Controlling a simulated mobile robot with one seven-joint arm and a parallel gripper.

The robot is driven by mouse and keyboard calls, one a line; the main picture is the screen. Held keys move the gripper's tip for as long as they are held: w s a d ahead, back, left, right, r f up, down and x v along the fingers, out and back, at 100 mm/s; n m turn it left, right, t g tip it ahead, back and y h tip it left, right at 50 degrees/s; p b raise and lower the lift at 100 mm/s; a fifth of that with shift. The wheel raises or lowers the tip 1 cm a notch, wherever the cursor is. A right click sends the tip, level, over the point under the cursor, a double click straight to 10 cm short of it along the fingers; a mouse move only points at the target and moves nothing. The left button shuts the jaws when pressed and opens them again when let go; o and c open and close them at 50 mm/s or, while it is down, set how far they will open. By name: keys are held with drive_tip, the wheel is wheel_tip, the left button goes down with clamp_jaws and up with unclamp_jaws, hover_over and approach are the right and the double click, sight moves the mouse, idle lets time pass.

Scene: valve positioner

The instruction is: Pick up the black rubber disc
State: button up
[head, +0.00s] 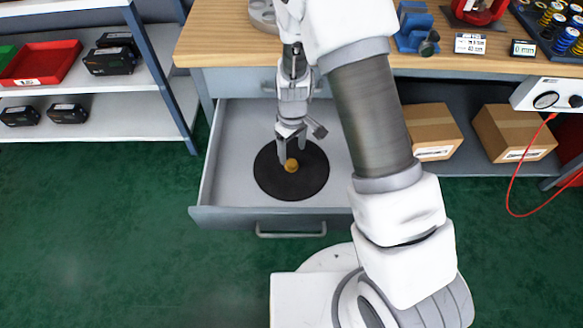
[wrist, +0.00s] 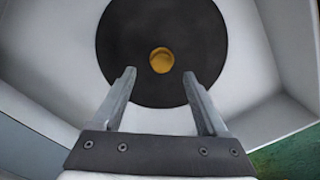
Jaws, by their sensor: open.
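The black rubber disc (head: 304,178) lies flat on the floor of an open drawer (head: 232,133), with a small brass-coloured knob (head: 291,165) at its middle. The disc also shows in the wrist view (wrist: 205,45), with the knob (wrist: 161,60) just beyond the space between my fingertips. My gripper (head: 291,153) points down over the disc, close to the knob. Its two fingers are apart and nothing is between them; it also shows in the wrist view (wrist: 158,75). I cannot tell the exact height of the fingertips above the disc.
The drawer's walls and front handle (head: 291,231) surround the disc. The wooden workbench (head: 222,37) stands above and behind. Two cardboard boxes (head: 433,128) sit on a shelf at right. A shelf unit (head: 95,80) is at left. Green floor is free in front.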

sight(291, 163)
wheel_tip(291, 163, down, 6)
drive_tip(key=shift+s+a+r+b, duration=0.15)
drive_tip(key=shift+r+b, duration=0.1)
drive_tip(key=shift+b, duration=0.9)
drive_tip(key=shift+r, duration=0.1)
clamp_jaws()
